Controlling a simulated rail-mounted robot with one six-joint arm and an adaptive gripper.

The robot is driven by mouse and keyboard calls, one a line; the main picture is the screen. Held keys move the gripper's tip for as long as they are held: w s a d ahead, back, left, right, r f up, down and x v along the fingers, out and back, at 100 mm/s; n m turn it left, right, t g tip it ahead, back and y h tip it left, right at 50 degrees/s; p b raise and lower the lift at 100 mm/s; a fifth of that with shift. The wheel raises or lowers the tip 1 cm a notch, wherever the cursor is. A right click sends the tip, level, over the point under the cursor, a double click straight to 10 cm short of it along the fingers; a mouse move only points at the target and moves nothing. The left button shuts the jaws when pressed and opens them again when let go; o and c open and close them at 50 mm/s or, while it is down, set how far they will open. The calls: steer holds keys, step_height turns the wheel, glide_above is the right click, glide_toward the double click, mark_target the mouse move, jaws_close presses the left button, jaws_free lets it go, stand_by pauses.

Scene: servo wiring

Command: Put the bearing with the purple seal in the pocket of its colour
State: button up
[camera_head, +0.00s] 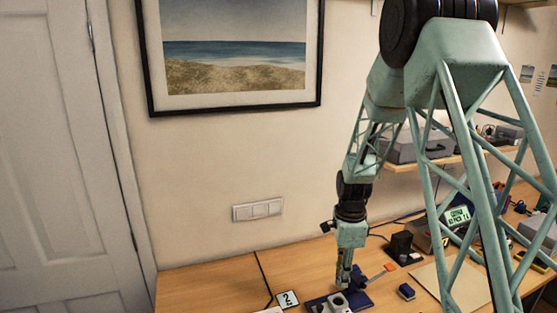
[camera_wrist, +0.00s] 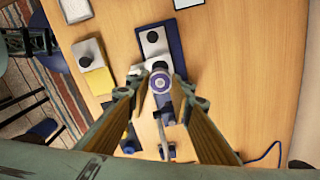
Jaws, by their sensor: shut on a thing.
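In the wrist view, the bearing with the purple seal (camera_wrist: 160,83) is a pale ring with a dark centre, held between the fingertips. My gripper (camera_wrist: 160,85) is shut on it. The bearing's height above the block is unclear.
A card marked 2 (camera_head: 287,299) lies left of the dark base. A small blue block (camera_head: 406,291) and a black holder (camera_head: 401,246) stand to its right. A blue cable (camera_wrist: 262,157) lies on the desk. Bare wood shows at the right of the wrist view.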

steer(key=n+b, duration=0.1)
steer(key=n, duration=0.1)
steer(key=f+n+b, duration=0.1)
steer(key=n, duration=0.1)
steer(key=shift+n+b, duration=0.3)
steer(key=shift+n, duration=0.1)
steer(key=n, duration=0.1)
steer(key=n+b, duration=0.1)
steer(key=n, duration=0.1)
steer(key=n+b, duration=0.1)
steer(key=shift+s+f+n, duration=0.1)
steer(key=shift+f+n, duration=0.15)
steer(key=shift+n, duration=0.15)
steer(key=n+b, duration=0.1)
steer(key=n, duration=0.1)
steer(key=n+b, duration=0.2)
steer(key=shift+s+f+n, duration=0.1)
steer(key=shift+f+n, duration=0.2)
steer(key=shift+f, duration=0.05)
steer(key=shift+s+f+n+b, duration=0.1)
steer(key=shift+f+n+b, duration=0.1)
steer(key=shift+n+b, duration=1.5)
steer(key=shift+n+p, duration=0.5)
steer(key=shift+p, duration=0.05)
steer(key=shift+s, duration=0.15)
